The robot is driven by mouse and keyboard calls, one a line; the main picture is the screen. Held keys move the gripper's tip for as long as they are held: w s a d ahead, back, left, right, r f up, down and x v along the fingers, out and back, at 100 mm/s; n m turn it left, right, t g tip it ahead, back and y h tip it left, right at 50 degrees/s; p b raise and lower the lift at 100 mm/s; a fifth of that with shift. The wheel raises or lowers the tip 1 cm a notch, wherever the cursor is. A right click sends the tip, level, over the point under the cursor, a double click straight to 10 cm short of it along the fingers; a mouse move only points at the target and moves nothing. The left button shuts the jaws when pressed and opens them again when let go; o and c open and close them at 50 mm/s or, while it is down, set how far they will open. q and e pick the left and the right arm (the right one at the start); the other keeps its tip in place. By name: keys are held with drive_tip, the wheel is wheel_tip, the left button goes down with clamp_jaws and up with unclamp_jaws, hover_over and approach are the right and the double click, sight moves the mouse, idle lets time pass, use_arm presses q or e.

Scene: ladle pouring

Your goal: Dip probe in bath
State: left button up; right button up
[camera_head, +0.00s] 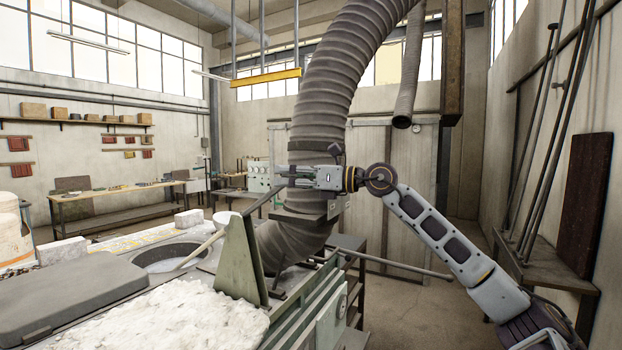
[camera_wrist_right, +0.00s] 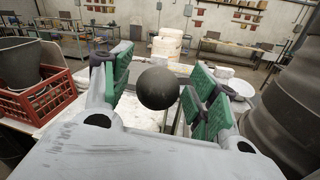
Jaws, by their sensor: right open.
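The bath is a round, dark-walled opening (camera_head: 165,258) in the bench top at the left of the head view. A pale slim rod (camera_head: 202,248) leans over its right rim; I cannot tell whether this is the probe. My right gripper (camera_head: 280,177) is above and to the right of the bath, pointing left. In the right wrist view its green-padded fingers (camera_wrist_right: 160,72) are spread apart. A dark ball (camera_wrist_right: 158,88) shows between them, with visible gaps on both sides, so it is not gripped. What the ball belongs to is hidden. My left gripper is out of view.
A thick ribbed duct (camera_head: 325,110) rises right behind my right gripper. A green upright plate (camera_head: 238,255) stands at the bench's right edge. A grey slab (camera_head: 65,290) lies at the front left. A red crate (camera_wrist_right: 40,105) shows in the wrist view.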

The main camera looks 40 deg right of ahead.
drive_tip(key=shift+d, duration=0.1)
drive_tip(key=shift+s+d+f, duration=0.1)
drive_tip(key=shift+s+d, duration=0.25)
drive_tip(key=shift+s, duration=0.25)
drive_tip(key=shift+s, duration=0.1)
drive_tip(key=v, duration=1)
idle(0.7)
drive_tip(key=shift+d+r, duration=0.1)
drive_tip(key=shift+r, duration=0.1)
idle(0.5)
